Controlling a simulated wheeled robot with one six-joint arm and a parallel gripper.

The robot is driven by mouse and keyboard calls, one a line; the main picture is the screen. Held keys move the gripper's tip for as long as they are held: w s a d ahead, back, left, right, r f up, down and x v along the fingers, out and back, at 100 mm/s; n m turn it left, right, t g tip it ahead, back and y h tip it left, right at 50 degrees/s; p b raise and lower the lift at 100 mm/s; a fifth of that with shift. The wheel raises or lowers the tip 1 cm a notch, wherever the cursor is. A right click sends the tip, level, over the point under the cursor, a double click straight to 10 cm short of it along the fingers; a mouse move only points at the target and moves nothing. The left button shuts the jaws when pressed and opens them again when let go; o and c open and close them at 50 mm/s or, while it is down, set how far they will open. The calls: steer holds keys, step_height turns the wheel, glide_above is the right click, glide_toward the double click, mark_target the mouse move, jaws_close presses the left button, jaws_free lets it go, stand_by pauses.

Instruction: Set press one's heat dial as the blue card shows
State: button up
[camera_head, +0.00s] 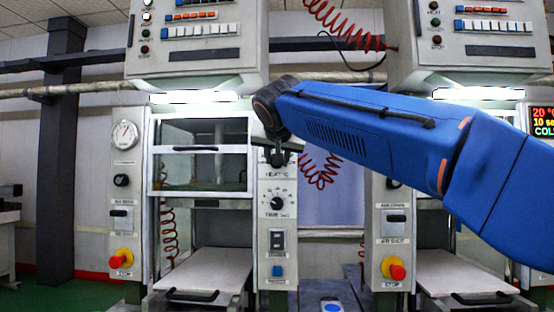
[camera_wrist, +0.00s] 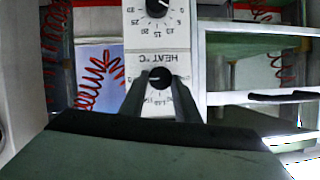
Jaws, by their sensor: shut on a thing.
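The heat dial (camera_wrist: 160,76) is a black knob on a white panel, upside down in the wrist view, with a "HEAT °C" label beside it. My gripper (camera_wrist: 161,86) is shut on this knob, one finger on each side. Its white mark points roughly left in the wrist view; the exact number is unclear. In the head view my gripper (camera_head: 277,158) reaches the top of the left press's narrow panel (camera_head: 263,240) and hides the heat dial.
The time dial (camera_head: 278,203) sits just below, and also shows in the wrist view (camera_wrist: 157,6). A red emergency stop (camera_head: 123,257) is at left, another (camera_head: 394,268) on the second press. A display (camera_head: 541,122) at right reads 20 °C, 10 sec. Red coiled hoses hang behind.

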steer(key=shift+f, duration=0.2)
steer(key=o, duration=1)
steer(key=shift+o, duration=0.2)
steer(key=shift+r, duration=0.1)
steer(key=shift+s, duration=0.1)
steer(key=v, duration=1.7)
